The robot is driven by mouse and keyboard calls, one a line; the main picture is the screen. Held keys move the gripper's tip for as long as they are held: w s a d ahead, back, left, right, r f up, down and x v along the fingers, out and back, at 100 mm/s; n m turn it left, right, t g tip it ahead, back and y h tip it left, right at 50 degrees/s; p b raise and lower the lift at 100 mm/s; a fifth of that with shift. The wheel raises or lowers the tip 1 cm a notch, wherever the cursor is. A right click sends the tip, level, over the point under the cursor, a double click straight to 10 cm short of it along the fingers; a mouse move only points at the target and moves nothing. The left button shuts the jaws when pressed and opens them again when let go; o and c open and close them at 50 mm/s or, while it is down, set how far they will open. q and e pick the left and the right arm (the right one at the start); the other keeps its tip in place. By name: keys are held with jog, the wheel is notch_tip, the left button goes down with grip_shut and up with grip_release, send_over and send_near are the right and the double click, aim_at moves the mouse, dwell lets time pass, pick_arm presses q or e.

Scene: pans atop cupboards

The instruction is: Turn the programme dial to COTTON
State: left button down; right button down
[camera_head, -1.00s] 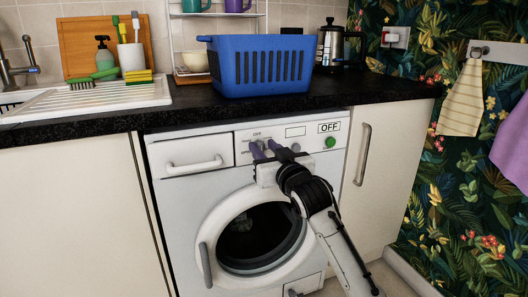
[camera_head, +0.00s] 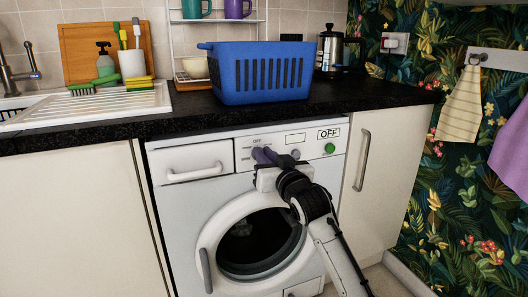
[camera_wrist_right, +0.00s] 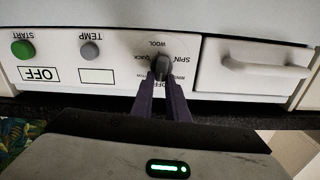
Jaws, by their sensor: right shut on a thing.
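The washing machine (camera_head: 180,200) has a programme dial, a small dark grey knob, best seen in the right wrist view (camera_wrist_right: 162,66). That view is upside down. Printed labels around the dial include OFF, WOOL, SPIN and QUICK; others are partly hidden. I cannot read COTTON or tell which label the dial points to. My right gripper (camera_head: 262,154) is at the control panel, its purple fingers shut on the dial, one on each side, also in the wrist view (camera_wrist_right: 162,80). The display (camera_head: 329,133) reads OFF. My left gripper is not in view.
The grey TEMP knob (camera_head: 295,154) and green START button (camera_head: 329,148) are on the same panel, right of the dial. The drawer (camera_head: 193,161) is left of it. A blue basket (camera_head: 262,72) stands on the black worktop (camera_head: 150,128) above.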

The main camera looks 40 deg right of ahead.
jog(key=m+p, duration=0.1)
jog(key=p, duration=0.1)
jog(key=m+p, duration=0.4)
jog(key=shift+d+r, duration=0.1)
jog(key=shift+d, duration=0.25)
jog(key=shift+s+d+m+p, duration=0.1)
jog(key=shift+m+p, duration=0.7)
jog(key=shift+p, duration=0.25)
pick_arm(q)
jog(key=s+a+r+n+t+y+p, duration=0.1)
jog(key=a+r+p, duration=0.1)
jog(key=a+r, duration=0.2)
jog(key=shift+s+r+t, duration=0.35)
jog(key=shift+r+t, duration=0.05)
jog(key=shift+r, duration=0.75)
pick_arm(e)
jog(key=shift+d+f+m, duration=0.1)
jog(key=shift+f+m, duration=0.1)
jog(key=shift+m, duration=0.55)
jog(key=shift+d+f+m, duration=0.1)
jog(key=shift+f+m, duration=0.1)
jog(key=shift+m, duration=0.55)
pick_arm(q)
jog(key=shift+p, duration=0.3)
pick_arm(e)
jog(key=shift+f, duration=0.1)
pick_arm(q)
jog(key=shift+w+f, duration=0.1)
